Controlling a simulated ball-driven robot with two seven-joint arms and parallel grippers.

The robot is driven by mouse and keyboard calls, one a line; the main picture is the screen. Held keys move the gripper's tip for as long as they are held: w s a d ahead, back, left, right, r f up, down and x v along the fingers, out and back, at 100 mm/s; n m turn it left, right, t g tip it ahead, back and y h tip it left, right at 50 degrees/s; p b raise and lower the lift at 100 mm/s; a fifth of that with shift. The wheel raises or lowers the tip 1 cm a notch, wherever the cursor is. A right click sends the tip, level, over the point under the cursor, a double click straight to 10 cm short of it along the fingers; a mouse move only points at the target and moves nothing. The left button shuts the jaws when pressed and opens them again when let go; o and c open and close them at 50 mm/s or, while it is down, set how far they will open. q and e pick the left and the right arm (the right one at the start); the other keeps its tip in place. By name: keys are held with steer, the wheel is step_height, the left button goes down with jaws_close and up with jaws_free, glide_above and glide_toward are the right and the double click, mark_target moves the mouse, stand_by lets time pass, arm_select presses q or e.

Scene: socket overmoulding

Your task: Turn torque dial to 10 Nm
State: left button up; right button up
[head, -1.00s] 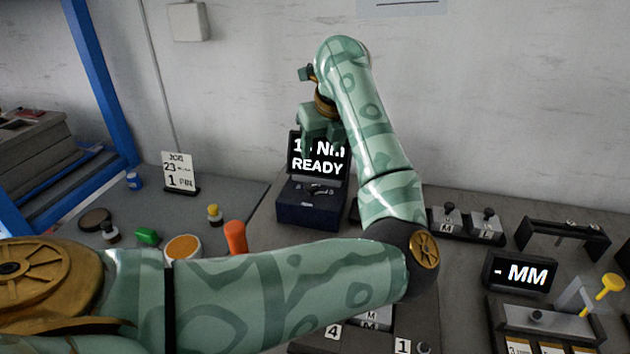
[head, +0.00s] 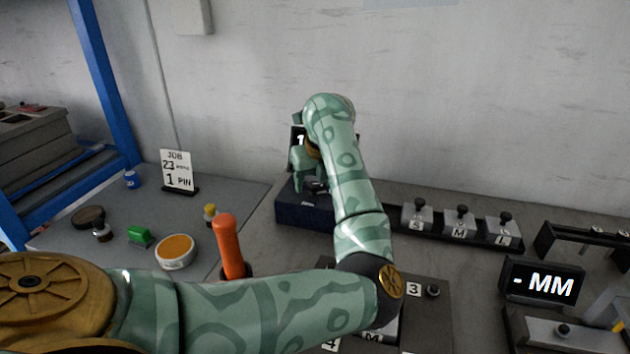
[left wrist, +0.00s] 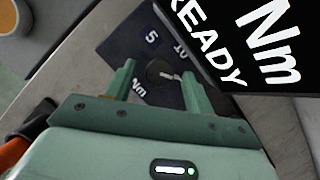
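The torque unit is a dark blue box (head: 303,214) on the bench, with a black display (head: 298,135) mostly hidden by my left arm in the head view. In the left wrist view the display (left wrist: 262,45) reads "Nm" and "READY"; its number is out of frame. The round black torque dial (left wrist: 158,70) has a white mark, with "5", "10" and "Nm" printed around it. My left gripper (head: 312,182) is low over the box. Its fingers (left wrist: 159,72) are apart, one on each side of the dial; contact is unclear. My right gripper is out of view.
An orange handle (head: 230,245) stands left of my forearm, near an orange-topped round tin (head: 175,251). A rack of knobbed blocks (head: 459,223) labelled S, M, L and a "- MM" display (head: 543,282) are to the right. A job card (head: 177,170) stands behind left.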

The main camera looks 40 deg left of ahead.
arm_select(q)
steer(key=c, duration=0.9)
steer(key=shift+n, duration=0.4)
steer(key=shift+w+n+g, duration=0.1)
steer(key=shift+n+g, duration=0.2)
steer(key=n, duration=0.2)
steer(key=n+g, duration=0.1)
steer(key=n, duration=0.1)
steer(key=shift+w+g, duration=0.15)
steer(key=shift+g, duration=0.15)
steer(key=n+g+b, duration=0.1)
steer(key=n, duration=0.3)
steer(key=shift+w, duration=0.15)
steer(key=shift+w+n+g+h, duration=0.1)
steer(key=shift+n+g+h, duration=0.35)
steer(key=shift+n, duration=0.75)
